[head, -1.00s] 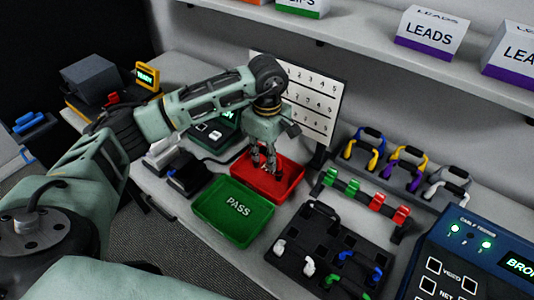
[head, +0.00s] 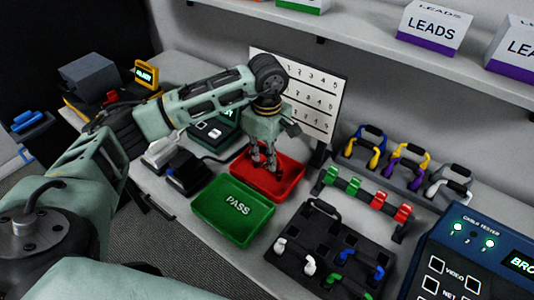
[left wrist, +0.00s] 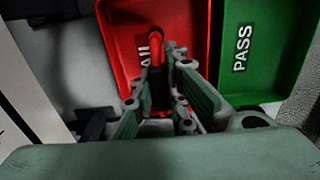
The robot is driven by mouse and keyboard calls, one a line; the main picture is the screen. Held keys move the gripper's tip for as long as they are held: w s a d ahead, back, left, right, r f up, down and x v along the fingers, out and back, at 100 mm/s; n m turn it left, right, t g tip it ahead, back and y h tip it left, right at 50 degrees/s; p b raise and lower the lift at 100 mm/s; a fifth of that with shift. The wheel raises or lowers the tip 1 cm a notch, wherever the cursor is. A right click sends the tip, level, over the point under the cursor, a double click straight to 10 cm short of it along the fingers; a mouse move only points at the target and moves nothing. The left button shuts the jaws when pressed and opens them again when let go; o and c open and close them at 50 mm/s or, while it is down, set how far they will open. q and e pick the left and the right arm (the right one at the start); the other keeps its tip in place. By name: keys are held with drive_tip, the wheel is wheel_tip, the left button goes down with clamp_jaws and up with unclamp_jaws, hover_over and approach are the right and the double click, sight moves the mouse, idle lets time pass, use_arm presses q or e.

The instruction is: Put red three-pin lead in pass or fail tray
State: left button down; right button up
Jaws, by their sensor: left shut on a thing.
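My left gripper (head: 263,165) points down over the red tray (head: 291,189), with its fingertips low inside the tray's outline. In the left wrist view, the gripper (left wrist: 162,88) is shut on the red lead (left wrist: 155,45), whose red bend shows between the fingers along with a black part. The red tray's label is partly covered, with only its end readable. I cannot tell whether the lead touches the tray floor. The green tray (head: 207,207) marked PASS is empty, nearer the table's front edge. My right gripper is out of view.
A black rack (head: 297,262) with white, green and blue plugs stands right of the green tray. Green and red clips (head: 353,186) sit behind it. The blue cable tester (head: 448,237) is at right, its screen partly cut off, reading "BRO". A numbered white board (head: 310,92) stands behind the red tray.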

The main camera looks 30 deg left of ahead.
use_arm(q)
drive_tip(key=shift+f, duration=0.1)
idle(0.3)
drive_tip(key=c, duration=1.1)
unclamp_jaws()
drive_tip(key=shift+r+p, duration=2.05)
drive_tip(key=shift+r, duration=2)
drive_tip(key=shift+f, duration=0.1)
